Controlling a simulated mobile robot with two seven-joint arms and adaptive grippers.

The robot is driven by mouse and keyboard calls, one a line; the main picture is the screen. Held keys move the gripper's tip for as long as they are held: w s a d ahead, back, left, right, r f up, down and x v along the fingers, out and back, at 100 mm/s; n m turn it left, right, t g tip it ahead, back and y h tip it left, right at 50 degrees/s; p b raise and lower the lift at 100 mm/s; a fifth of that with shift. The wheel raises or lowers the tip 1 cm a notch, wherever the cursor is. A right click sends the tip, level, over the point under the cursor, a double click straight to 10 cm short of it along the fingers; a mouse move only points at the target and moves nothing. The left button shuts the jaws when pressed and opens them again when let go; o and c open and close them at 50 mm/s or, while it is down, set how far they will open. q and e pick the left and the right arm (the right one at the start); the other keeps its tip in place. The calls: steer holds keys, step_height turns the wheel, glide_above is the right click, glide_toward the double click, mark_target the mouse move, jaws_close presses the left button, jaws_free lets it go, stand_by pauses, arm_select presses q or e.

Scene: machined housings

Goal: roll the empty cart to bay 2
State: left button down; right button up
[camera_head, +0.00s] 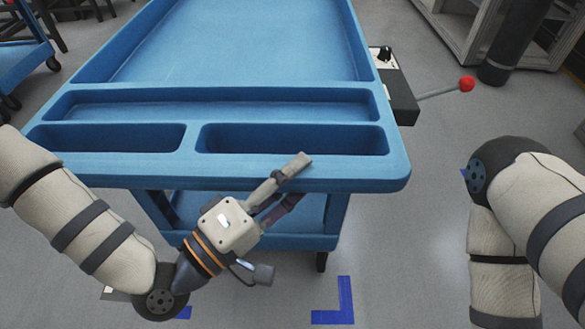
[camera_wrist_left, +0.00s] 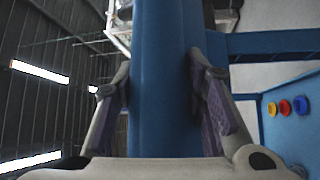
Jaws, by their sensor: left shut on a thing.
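The blue cart (camera_head: 235,40) stands in front of me. Its top tray and the shallow compartments at its near end show nothing in them. My left gripper (camera_head: 285,182) is at the cart's near edge, right of the middle, and is shut on its rim. In the left wrist view the blue rim (camera_wrist_left: 166,90) lies between the two fingers. My right arm shows at the right, bent, but its gripper is out of view. No bay number shows.
Blue tape corners (camera_head: 335,303) mark the floor near the cart's front. A black box (camera_head: 392,90) with a red-knobbed lever (camera_head: 466,84) is beside the cart's right side. A dark cylinder (camera_head: 510,40) stands at the upper right. Another blue cart (camera_head: 22,58) is at the upper left.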

arm_select(q)
steer(key=shift+r, duration=0.1)
steer(key=c, duration=1)
jaws_free()
steer(key=v, duration=1.2)
